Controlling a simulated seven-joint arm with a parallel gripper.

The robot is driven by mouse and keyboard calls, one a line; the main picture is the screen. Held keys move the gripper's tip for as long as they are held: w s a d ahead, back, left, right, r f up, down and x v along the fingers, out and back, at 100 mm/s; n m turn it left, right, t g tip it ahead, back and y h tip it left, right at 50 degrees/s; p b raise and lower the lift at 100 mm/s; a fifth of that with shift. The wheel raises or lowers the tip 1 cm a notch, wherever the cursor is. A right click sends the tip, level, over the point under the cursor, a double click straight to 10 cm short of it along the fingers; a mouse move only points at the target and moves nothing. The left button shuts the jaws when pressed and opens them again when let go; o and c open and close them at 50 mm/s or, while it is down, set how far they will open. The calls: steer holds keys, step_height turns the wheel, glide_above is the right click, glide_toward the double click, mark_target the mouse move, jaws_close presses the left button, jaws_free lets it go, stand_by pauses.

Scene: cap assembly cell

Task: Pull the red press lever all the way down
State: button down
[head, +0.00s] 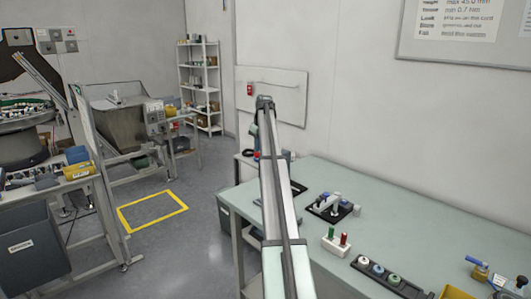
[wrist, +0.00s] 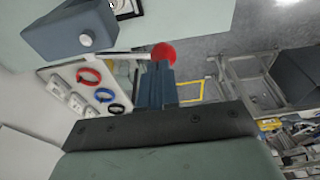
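The press lever is a thin pale rod (wrist: 125,54) with a red ball knob (wrist: 164,51) at its end. The rod runs nearly level across the wrist view from the blue-grey press head (wrist: 70,30). My gripper (wrist: 160,65) has its two blue-grey fingers together, with the tips right at the knob and rod. I cannot tell whether they touch. In the head view my arm reaches to the table's far end, and my fingers are hidden. A small red spot there, probably the knob (head: 257,155), shows beside my arm; most of the press is hidden.
The green table (head: 420,225) holds a black fixture (head: 330,208), a white block with green and red pegs (head: 336,241) and a black tray of round parts (head: 388,279). A wall stands behind. Open floor with a yellow-marked square (head: 152,212) lies left.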

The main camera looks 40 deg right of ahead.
steer(key=shift+f, duration=0.15)
steer(key=shift+a+f, duration=0.3)
steer(key=shift+f, duration=0.35)
stand_by(0.4)
